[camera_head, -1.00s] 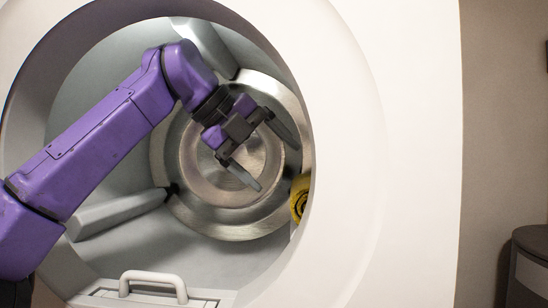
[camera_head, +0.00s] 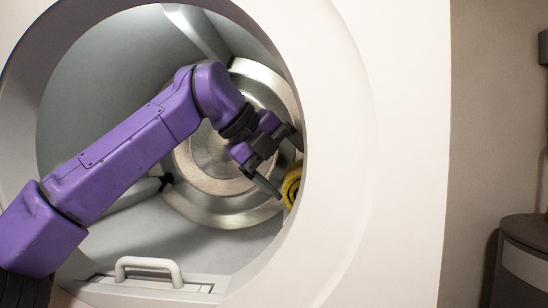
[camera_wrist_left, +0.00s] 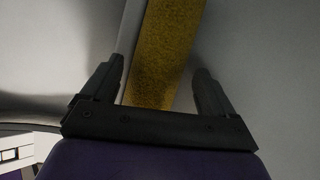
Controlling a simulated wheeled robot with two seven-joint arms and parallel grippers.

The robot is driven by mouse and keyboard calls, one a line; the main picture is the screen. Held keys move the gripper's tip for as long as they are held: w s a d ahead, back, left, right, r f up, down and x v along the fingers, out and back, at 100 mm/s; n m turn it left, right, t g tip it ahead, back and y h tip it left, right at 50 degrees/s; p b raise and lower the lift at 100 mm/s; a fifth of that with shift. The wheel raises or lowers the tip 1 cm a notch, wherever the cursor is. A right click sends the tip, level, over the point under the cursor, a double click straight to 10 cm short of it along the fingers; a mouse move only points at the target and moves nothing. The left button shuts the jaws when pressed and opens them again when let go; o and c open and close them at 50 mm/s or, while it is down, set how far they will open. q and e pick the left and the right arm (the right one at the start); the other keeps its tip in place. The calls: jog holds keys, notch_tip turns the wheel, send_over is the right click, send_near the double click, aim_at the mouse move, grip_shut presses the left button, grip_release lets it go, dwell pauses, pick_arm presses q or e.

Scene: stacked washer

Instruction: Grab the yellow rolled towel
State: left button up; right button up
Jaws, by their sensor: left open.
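The yellow rolled towel (camera_head: 291,186) is at the right inside edge of the washer drum, partly hidden by the round opening's rim. My left gripper (camera_head: 284,163) is inside the drum, open, with its fingers pointing right toward the towel. In the left wrist view the towel (camera_wrist_left: 165,55) runs as a yellow band from the top edge down between the two open fingers (camera_wrist_left: 160,80). Whether the fingers reach around it or stop short of it, I cannot tell. The right gripper is not in view.
The white washer front (camera_head: 385,160) surrounds the opening, and its right rim lies close to my left gripper. A drum paddle (camera_head: 197,32) is at the top. A light handle (camera_head: 148,268) is at the opening's lower edge. A dark cylindrical bin (camera_head: 522,262) stands at the right.

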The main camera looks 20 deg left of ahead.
pick_arm(q)
jog(key=shift+w+f, duration=0.15)
jog(key=shift+w, duration=0.1)
jog(key=shift+s+d, duration=0.1)
jog(key=c, duration=0.7)
jog(key=o, duration=0.9)
jog(key=v, duration=1)
jog(key=shift+s+a+r+p, duration=0.2)
jog(key=shift+a+p, duration=0.1)
jog(key=shift+c, duration=0.2)
